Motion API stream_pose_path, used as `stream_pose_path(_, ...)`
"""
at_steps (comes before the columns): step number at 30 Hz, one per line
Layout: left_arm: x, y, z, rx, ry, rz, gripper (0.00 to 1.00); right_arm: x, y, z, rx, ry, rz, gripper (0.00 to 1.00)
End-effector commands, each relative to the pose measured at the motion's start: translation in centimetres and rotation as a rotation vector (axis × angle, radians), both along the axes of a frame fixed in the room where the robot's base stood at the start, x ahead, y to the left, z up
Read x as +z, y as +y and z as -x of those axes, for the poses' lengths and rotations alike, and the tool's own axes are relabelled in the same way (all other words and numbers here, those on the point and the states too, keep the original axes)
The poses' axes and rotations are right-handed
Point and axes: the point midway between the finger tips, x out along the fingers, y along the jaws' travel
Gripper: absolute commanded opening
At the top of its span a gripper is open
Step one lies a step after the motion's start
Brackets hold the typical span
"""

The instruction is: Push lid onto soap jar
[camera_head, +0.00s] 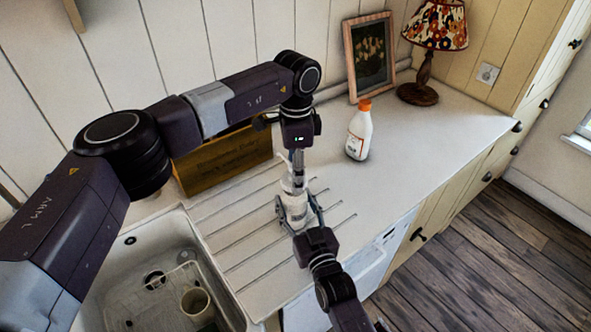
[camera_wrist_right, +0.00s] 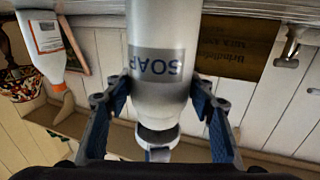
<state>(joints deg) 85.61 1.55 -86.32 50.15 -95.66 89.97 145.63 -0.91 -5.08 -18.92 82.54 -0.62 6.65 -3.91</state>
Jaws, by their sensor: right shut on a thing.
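The soap jar (camera_head: 293,207) is a pale, upright bottle on the grooved drainboard. In the right wrist view, which is upside down, the jar (camera_wrist_right: 163,88) shows a grey "SOAP" label and narrows to a neck. My right gripper (camera_head: 297,212) is shut on its body, with one blue-grey finger on each side; it also shows in the wrist view (camera_wrist_right: 160,92). My left gripper (camera_head: 297,165) points down directly over the jar's top; its fingers are too small to read. A small white piece (camera_wrist_right: 160,150) is at the jar's neck; I cannot tell if it is the lid or how it sits.
A white bottle with an orange cap (camera_head: 359,131) stands to the right. A lamp (camera_head: 425,70) and picture frame (camera_head: 370,55) are at the back. The sink (camera_head: 130,240) holds a rack and cup (camera_head: 196,303). The right counter (camera_head: 440,112) is clear.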

Motion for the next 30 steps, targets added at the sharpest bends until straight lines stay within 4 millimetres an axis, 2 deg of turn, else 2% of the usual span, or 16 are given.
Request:
stream_pose_path(16, -0.4, 0.0, 0.0, -0.001, -0.001, 0.000, 0.28, 0.0, 0.0, 0.0, 0.000, -0.001, -0.001, 0.07)
stream_pose_path(25, -2.0, 0.0, 0.0, 0.000, 0.001, -0.001, 0.28, 0.0, 0.0, 0.0, 0.000, -0.001, -0.001, 0.07)
stream_pose_path(30, -2.2, 0.0, 0.0, 0.000, -0.001, 0.000, 0.28, 0.0, 0.0, 0.0, 0.000, -0.001, -0.001, 0.07)
